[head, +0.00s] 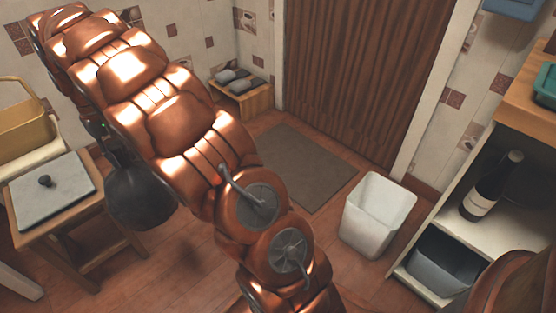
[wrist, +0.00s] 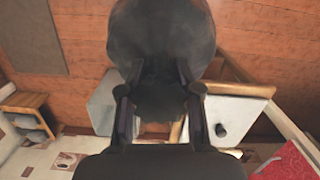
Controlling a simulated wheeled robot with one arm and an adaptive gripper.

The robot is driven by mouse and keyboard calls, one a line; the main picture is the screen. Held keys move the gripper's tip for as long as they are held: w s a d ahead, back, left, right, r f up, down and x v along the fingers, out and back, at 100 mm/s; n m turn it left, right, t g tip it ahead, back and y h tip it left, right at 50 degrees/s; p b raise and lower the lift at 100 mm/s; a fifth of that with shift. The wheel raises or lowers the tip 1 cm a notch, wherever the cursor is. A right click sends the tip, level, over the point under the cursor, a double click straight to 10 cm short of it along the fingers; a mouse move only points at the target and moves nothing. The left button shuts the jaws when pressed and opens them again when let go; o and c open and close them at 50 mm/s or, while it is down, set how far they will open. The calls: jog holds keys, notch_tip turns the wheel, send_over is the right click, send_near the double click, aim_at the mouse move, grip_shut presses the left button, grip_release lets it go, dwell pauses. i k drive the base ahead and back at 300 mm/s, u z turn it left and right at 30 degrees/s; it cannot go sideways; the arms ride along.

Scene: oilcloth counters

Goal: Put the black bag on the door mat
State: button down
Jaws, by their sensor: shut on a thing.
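The black bag (head: 142,197) hangs from my gripper at the left of the head view, above the floor and beside the small wooden table. My gripper is shut on the bag; in the wrist view the two fingers (wrist: 160,98) close on its narrow neck, and the round body of the bag (wrist: 162,30) fills the top middle. In the head view the gripper is mostly hidden behind my arm. The door mat (head: 307,168) is a flat grey-brown rectangle before the wooden door, partly hidden by my arm. It also shows at the top left of the wrist view (wrist: 32,35).
A white bin (head: 375,218) stands right of the mat. A low wooden rack (head: 242,98) with shoes stands behind it. A small wooden table (head: 75,232) with a marble slab (head: 52,190) is at left. A shelf (head: 487,232) with a bottle (head: 493,187) is at right. The visible mat is clear.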

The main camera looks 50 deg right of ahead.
aim_at(295, 161)
jog(key=z, duration=1.25)
jog(key=i, duration=1.25)
jog(key=u, duration=0.45)
